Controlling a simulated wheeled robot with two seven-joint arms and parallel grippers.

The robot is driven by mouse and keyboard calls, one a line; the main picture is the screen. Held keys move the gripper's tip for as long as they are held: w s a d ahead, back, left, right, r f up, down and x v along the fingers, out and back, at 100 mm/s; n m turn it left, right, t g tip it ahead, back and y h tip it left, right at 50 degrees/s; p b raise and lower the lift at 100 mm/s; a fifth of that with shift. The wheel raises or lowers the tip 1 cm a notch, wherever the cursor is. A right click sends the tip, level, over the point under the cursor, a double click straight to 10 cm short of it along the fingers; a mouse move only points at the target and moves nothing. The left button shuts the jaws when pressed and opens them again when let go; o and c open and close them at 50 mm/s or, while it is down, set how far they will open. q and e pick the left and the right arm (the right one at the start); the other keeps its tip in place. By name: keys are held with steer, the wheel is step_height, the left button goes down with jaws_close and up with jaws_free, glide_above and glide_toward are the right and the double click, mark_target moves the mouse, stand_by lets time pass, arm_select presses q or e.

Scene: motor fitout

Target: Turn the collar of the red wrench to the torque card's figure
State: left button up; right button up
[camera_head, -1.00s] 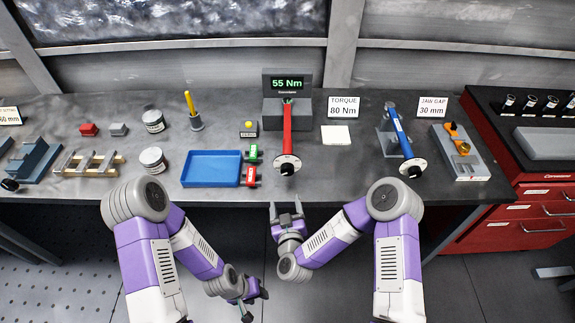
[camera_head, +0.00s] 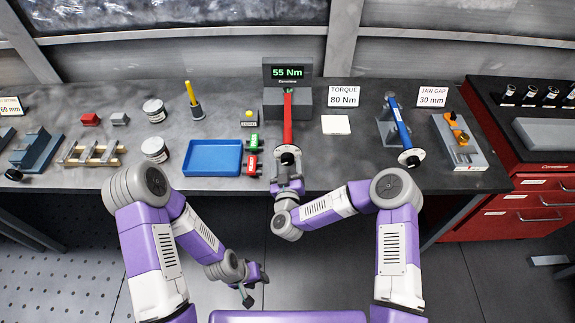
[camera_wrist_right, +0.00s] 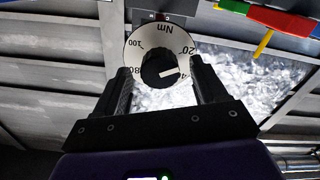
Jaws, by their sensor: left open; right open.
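The red wrench (camera_head: 288,118) lies on the bench, its far end at the display stand (camera_head: 288,85), whose screen reads 55 Nm. The torque card (camera_head: 343,96) reads 80 Nm. In the right wrist view, the wrench's dial (camera_wrist_right: 142,42) shows "Nm" and figures, with a black collar (camera_wrist_right: 153,58) bearing a white pointer mark at its middle. My right gripper (camera_head: 287,179) is open at the near end of the wrench; in the wrist view its fingers (camera_wrist_right: 160,70) stand either side of the collar; contact cannot be told. My left gripper (camera_head: 255,285) is open and empty, below the bench edge.
A blue tray (camera_head: 212,157) and small green (camera_head: 253,142) and red (camera_head: 252,164) parts lie left of the wrench. A blue wrench (camera_head: 399,130) rests on a stand at right.

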steer(key=c, duration=1.1)
steer(key=shift+o, duration=0.2)
